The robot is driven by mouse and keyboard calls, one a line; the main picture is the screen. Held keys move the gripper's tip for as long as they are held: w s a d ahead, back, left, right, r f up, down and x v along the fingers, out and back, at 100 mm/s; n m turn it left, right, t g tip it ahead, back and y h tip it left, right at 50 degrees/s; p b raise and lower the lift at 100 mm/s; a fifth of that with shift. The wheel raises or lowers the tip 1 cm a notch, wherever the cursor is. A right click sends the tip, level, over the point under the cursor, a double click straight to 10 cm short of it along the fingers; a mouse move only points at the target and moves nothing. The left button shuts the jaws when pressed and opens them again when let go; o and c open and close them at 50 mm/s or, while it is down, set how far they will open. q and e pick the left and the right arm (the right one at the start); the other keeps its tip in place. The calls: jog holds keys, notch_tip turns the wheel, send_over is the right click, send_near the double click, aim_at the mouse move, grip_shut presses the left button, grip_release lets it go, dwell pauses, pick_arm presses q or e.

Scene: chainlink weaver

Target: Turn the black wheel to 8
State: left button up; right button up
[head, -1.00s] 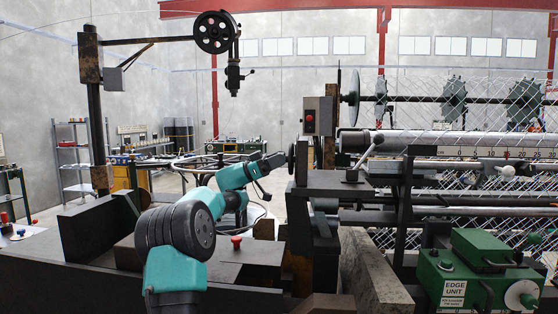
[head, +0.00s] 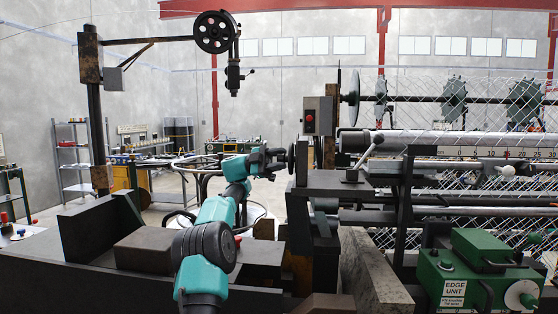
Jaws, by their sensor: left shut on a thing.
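The black wheel (head: 291,158) stands upright at the left end of the machine and shows almost edge-on. My left gripper (head: 283,158), on the teal arm, is shut on the black wheel from its left side. The fingers are small and dark against it, so the exact grip is hard to see. No numbers on the wheel can be read from here. My right gripper is not in view.
A grey control box with a red button (head: 310,122) stands just above and right of the wheel. A lever (head: 370,148) rises from the machine bed. The green edge unit (head: 470,275) is at the lower right. Dark steel blocks (head: 150,248) lie beneath my arm.

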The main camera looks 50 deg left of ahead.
pick_arm(q)
jog(key=shift+m+g, duration=0.4)
jog(key=shift+m, duration=0.9)
jog(key=shift+r, duration=0.1)
jog(key=o, duration=0.9)
jog(key=shift+a, duration=0.1)
